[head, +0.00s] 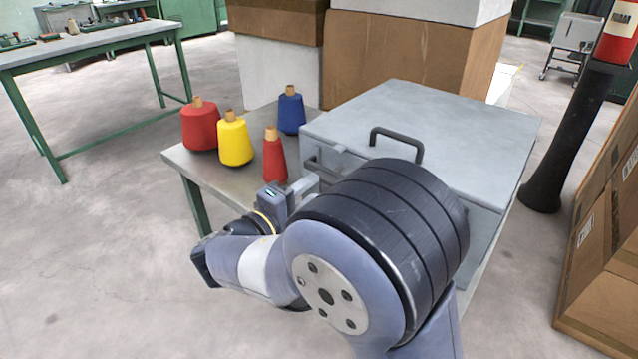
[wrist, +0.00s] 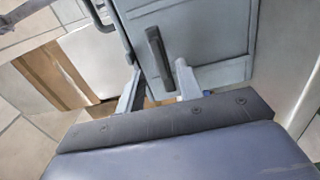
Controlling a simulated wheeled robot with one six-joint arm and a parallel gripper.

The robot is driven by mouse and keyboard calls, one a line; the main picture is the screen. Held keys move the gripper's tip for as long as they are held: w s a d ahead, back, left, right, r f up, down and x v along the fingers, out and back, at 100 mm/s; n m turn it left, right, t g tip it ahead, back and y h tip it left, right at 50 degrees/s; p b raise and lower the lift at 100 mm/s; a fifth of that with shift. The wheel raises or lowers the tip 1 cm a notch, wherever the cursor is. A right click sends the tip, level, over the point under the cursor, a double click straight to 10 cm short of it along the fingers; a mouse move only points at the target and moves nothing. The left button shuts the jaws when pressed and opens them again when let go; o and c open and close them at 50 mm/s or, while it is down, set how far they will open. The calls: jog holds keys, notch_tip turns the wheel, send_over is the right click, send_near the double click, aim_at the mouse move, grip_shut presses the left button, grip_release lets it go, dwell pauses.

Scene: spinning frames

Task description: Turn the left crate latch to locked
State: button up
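The grey-blue crate (head: 455,115) stands on a table, its lid shut. A dark bar-shaped latch (wrist: 156,50) is on the crate's face in the wrist view, slightly tilted from upright in that picture. A small part of a dark bar, likely this latch (head: 318,166), shows at the crate's left front in the head view. My gripper (wrist: 159,70) is open, with one fingertip on each side of the latch's lower end. I cannot tell whether either finger touches it. In the head view my gripper (head: 296,190) is at the crate's left front. My arm hides much of the crate's front.
A dark handle (head: 397,138) stands up from the lid. Red (head: 199,125), yellow (head: 234,140), blue (head: 291,110) and smaller red (head: 274,156) thread cones stand on the table (head: 190,160) left of the crate, close to my gripper. Cardboard boxes (head: 605,210) stand at right.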

aim_at(323, 182)
jog(key=shift+x, duration=2.1)
jog(key=shift+c, duration=0.2)
grip_shut()
